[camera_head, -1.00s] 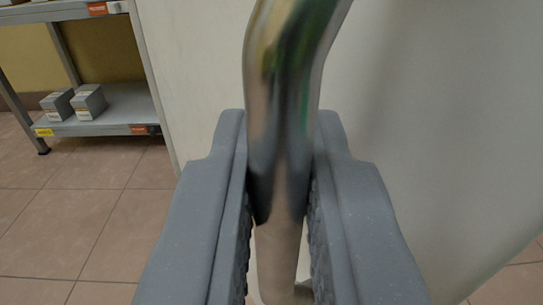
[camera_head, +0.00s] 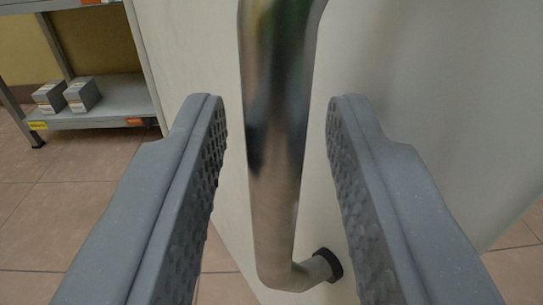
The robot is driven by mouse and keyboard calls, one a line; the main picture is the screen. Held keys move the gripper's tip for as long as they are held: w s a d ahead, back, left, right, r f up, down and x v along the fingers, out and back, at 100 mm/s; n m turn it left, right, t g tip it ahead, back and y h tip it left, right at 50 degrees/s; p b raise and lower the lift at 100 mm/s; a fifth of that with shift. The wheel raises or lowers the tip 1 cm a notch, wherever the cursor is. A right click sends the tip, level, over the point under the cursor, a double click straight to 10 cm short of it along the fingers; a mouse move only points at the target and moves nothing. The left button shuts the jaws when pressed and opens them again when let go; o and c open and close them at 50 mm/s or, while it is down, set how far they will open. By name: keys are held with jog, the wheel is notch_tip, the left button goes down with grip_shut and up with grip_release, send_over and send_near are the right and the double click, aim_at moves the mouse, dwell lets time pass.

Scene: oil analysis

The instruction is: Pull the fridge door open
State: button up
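The fridge door (camera_head: 400,60) is a pale panel filling the middle and right of the view. Its shiny metal bar handle (camera_head: 275,150) runs upright and bends at the bottom into a dark round mount on the door. My gripper (camera_head: 275,125) is open, with one grey finger on each side of the handle. There is a gap between each finger and the bar. The upper end of the handle is out of view. I cannot tell from this view how far the door stands open.
A grey metal shelf rack (camera_head: 95,115) stands at the upper left, with small grey boxes (camera_head: 82,95) on its lower shelf. The tiled floor (camera_head: 60,190) is clear at the left, and more floor shows at the lower right.

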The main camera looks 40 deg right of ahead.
dwell(0.4)
jog(key=v, duration=1.3)
jog(key=shift+s+a, duration=0.2)
jog(key=shift+a, duration=0.05)
